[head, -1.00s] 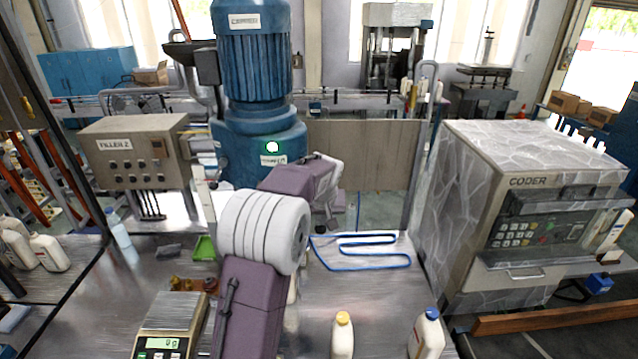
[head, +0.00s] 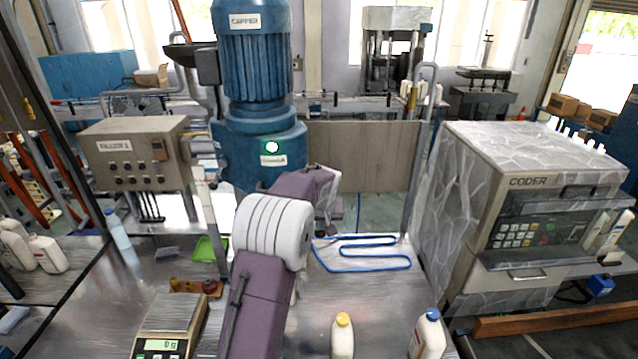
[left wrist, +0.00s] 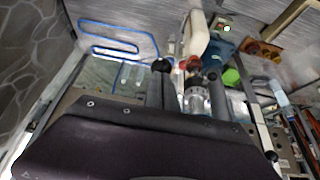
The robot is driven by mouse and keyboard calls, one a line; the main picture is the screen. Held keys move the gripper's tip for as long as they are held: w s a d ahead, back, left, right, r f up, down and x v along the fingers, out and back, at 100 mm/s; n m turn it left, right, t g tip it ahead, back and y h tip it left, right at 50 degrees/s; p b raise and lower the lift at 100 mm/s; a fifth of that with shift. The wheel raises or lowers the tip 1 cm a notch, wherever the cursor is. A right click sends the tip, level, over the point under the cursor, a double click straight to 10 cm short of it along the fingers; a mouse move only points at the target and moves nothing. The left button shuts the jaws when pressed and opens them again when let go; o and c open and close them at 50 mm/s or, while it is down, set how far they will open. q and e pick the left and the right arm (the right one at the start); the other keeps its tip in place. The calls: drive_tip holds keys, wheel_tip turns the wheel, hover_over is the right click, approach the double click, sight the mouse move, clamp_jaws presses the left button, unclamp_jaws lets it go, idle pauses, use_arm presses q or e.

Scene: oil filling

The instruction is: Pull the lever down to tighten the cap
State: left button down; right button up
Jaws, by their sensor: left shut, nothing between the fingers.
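The blue capper (head: 262,140) stands at the back of the metal bench. My left arm reaches up in front of it, and my left gripper is mostly hidden behind the arm in the head view. In the left wrist view my left gripper's dark fingers (left wrist: 158,88) are shut and empty. A black ball knob (left wrist: 161,66), seemingly the lever's, shows right at their tips; I cannot tell whether they touch. A white bottle (left wrist: 195,36) with a red cap (left wrist: 193,63) is beside it, close to a silver capping head (left wrist: 196,98). My right gripper is not in view.
A yellow-capped bottle (head: 342,338) and a blue-capped bottle (head: 428,335) stand at the bench front. A scale (head: 170,322) is at front left and a blue tube loop (head: 365,262) lies right of my arm. The coder (head: 530,215) stands at right.

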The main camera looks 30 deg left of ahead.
use_arm(q)
drive_tip(key=shift+w+a+f, duration=0.15)
drive_tip(key=shift+f, duration=0.05)
drive_tip(key=shift+w+a+f, duration=0.15)
drive_tip(key=shift+w+f, duration=0.1)
drive_tip(key=shift+f, duration=0.05)
drive_tip(key=shift+w+a+f, duration=0.1)
drive_tip(key=shift+w+f, duration=0.05)
drive_tip(key=shift+w, duration=0.05)
drive_tip(key=shift+s, duration=0.1)
idle(1.6)
